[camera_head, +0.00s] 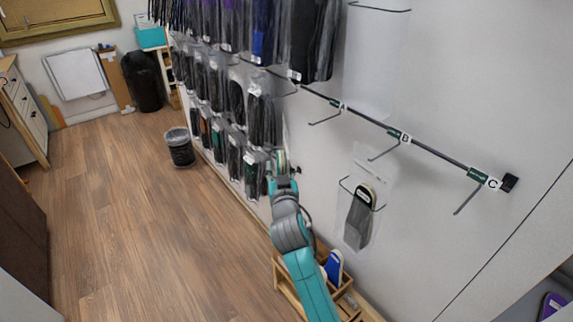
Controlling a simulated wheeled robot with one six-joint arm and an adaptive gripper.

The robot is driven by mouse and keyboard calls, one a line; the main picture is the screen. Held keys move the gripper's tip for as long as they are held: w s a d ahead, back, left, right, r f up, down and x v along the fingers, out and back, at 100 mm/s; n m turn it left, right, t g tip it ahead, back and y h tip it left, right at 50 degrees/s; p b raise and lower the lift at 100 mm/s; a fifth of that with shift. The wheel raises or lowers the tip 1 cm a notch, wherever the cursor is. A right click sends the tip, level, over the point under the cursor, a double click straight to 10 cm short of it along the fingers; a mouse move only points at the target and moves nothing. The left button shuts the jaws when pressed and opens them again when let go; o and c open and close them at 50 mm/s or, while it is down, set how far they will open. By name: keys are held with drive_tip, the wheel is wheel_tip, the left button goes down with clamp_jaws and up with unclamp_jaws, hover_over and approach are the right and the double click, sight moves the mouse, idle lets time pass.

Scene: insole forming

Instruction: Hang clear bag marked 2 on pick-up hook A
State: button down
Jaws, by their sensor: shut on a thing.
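Pick-up hook A (325,119) sticks out from the dark rail on the white wall, under its A label (341,107), and is empty. My gripper (281,163) is at the right end of the lower rows of hanging clear bags, below and left of hook A. It is shut on what looks like a clear bag with dark contents (263,177), though the grasp is small and partly hidden by my arm. I cannot read a 2 on any bag from here.
Empty hooks B (384,151) and C (468,199) continue along the rail. A clear bag with a dark insole (361,214) hangs on the wall below B. A wooden rack (289,287) with a blue-and-white shoe stands below. The wooden floor (130,210) at left is open.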

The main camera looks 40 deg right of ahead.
drive_tip(key=d+f, duration=0.1)
drive_tip(key=d, duration=0.9)
drive_tip(key=shift+d+f, duration=0.15)
drive_tip(key=shift+f, duration=0.15)
idle(1.0)
drive_tip(key=shift+w, duration=0.1)
idle(0.4)
drive_tip(key=c, duration=0.5)
unclamp_jaws()
drive_tip(key=shift+c, duration=0.2)
drive_tip(key=v, duration=1.2)
drive_tip(key=shift+f, duration=0.1)
